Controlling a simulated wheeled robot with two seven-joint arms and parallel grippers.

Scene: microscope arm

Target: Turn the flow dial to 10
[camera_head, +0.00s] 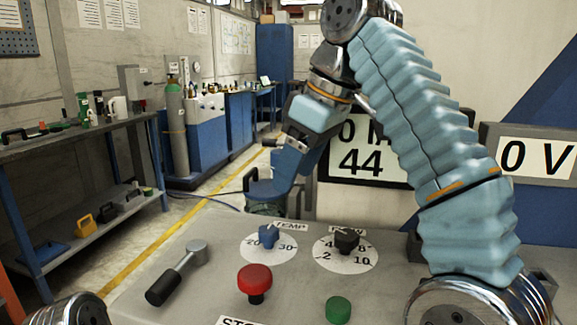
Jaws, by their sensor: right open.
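The flow dial is a black knob (347,239) on a white round scale plate (336,257) on the grey console. The numbers 2, 4, 8 and 10 show; the top of the scale, around 6, is covered by the knob. The knob appears to point roughly upward, but its exact setting is too small to read. My right arm comes in from the right and arches over the console. My right gripper (276,203) hangs beyond the console's back edge, behind the blue temp knob and apart from the flow dial. It is open, its fingertips hard to make out. My left gripper is out of view.
Beside the flow dial is the blue temp knob (268,237). A lever (178,273), a red button (255,283) and a green button (338,309) stand in front. Display panels (362,162) are behind, partly covered by my right arm. A workbench (85,135) is at far left.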

